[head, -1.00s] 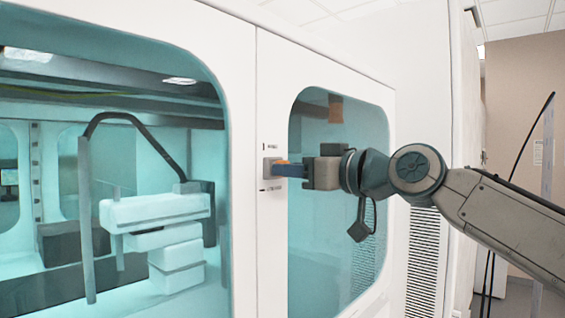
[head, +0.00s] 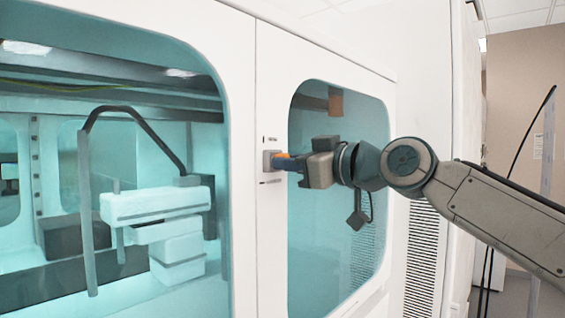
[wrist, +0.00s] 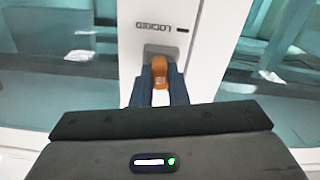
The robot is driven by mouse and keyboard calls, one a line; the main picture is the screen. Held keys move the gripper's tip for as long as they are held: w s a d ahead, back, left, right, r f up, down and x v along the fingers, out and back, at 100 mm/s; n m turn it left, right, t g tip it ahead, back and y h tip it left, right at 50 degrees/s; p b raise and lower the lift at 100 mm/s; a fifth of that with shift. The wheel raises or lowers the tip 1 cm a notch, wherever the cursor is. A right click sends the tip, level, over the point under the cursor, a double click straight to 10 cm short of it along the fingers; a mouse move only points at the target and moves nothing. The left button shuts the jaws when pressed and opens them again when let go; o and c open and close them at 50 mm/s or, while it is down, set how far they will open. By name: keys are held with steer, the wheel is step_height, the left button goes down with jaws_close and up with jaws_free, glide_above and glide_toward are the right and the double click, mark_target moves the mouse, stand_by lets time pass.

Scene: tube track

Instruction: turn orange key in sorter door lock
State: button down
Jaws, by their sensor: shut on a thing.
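The orange key (wrist: 159,67) sits in the grey lock (wrist: 155,49) on the white door post; a little of the key also shows in the head view (head: 283,156). The lock plate (head: 268,161) is at the left of the right-hand window. My gripper (head: 286,163) reaches in from the right and is shut on the key, with blue fingers (wrist: 160,88) on either side of it. In the wrist view the word LOCKED is printed beside the lock and appears upside down. The key's inserted end is hidden.
The white sorter cabinet has a large left window (head: 150,80) and a right window (head: 345,240) behind my gripper. White machinery (head: 155,205) stands inside behind the glass. A thin black cable (head: 515,160) hangs at the right.

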steer(key=shift+n, duration=0.4)
steer(key=n, duration=0.3)
stand_by(0.3)
steer(key=n, duration=0.3)
